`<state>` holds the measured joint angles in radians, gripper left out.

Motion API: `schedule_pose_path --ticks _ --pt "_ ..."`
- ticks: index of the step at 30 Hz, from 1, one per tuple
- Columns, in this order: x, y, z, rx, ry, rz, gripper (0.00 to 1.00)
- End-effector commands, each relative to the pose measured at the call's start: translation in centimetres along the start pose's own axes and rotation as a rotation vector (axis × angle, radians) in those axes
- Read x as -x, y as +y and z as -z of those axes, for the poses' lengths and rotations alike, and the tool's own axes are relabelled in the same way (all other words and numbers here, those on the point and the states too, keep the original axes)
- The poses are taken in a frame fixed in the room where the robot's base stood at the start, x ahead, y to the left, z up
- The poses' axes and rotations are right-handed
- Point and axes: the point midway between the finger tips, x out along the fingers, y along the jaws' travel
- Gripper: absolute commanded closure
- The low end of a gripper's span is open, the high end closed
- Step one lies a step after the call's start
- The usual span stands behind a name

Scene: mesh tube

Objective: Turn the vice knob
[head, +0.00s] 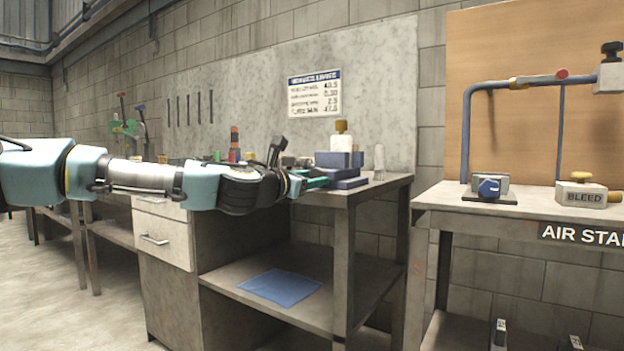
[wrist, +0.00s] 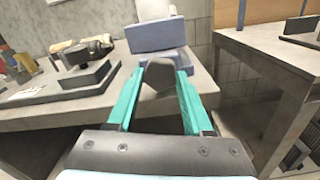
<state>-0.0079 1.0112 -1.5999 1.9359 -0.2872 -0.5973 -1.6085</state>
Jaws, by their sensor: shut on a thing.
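The blue vice (head: 349,182) sits at the right end of the grey workbench (head: 375,189). It also shows ahead of my fingers in the wrist view (wrist: 157,37). A dark grey, faceted vice knob (wrist: 160,78) is on its near side. My gripper (wrist: 160,84) has its green fingers on either side of the knob and is shut on it. In the head view my gripper (head: 314,182) reaches the vice from the left, and the knob is hidden there.
A white bottle with a yellow cap (head: 341,131) stands at the vice. A dark block on a flat base (wrist: 82,78) lies on the bench to the left.

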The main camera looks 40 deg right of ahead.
Motion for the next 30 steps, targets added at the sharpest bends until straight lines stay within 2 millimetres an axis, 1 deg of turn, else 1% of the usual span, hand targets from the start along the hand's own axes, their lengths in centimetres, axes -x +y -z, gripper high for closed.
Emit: schedule_pose_path --ticks 8,14,20,30 --pt "0.01 0.01 0.00 -0.014 0.000 0.000 1.00" --pt "0.00 0.01 -0.06 -0.084 0.000 0.000 1.00" --pt "-0.01 0.01 -0.11 -0.228 0.000 0.000 1.00" --pt "-0.03 0.01 -0.12 -0.549 0.000 0.000 1.00"
